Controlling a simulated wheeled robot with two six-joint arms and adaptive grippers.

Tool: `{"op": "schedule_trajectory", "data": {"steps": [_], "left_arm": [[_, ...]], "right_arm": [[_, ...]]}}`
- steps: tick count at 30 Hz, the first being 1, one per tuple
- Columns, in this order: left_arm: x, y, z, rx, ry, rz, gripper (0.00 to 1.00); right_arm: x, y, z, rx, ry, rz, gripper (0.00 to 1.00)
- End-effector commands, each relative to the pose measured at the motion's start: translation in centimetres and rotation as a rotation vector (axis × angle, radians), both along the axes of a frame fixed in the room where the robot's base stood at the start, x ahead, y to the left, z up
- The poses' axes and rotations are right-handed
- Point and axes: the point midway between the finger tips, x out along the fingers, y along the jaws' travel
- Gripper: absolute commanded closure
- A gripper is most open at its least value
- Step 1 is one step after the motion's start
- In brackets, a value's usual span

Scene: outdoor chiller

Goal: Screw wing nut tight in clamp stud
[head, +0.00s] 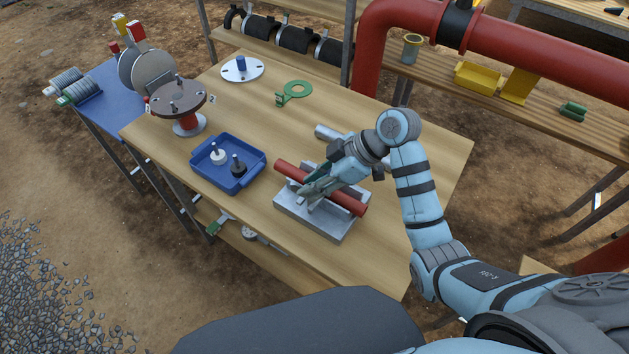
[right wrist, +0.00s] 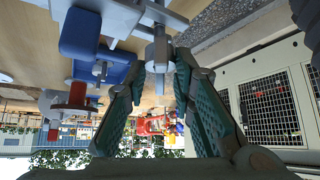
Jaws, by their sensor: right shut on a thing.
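A grey metal clamp block (head: 313,222) sits on the wooden workbench with a red pipe (head: 346,202) lying across it. My right gripper (head: 312,190) is over the middle of the block and points down at it. In the right wrist view, the fingertips (right wrist: 160,62) close on a small grey metal piece, the wing nut (right wrist: 160,47), at the clamp. The fingers hide the stud, so I cannot tell how far the nut is down on it. My left gripper is not in view.
A blue tray (head: 241,184) with a white and a black part stands left of the clamp. A flanged stand (head: 188,124), a silver disc (head: 227,72) and a green ring tool (head: 294,92) are further back. The bench's front right is clear.

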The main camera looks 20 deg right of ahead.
Motion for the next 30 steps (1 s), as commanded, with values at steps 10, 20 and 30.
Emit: {"op": "schedule_trajectory", "data": {"steps": [10,20,30], "left_arm": [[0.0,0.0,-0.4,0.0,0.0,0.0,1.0],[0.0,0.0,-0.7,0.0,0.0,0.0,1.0],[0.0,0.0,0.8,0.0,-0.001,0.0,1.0]], "right_arm": [[0.0,0.0,-0.9,0.001,0.0,0.0,1.0],[0.0,0.0,-1.6,0.0,0.0,0.0,1.0],[-0.2,0.1,-1.0,0.0,0.002,-0.059,1.0]]}}
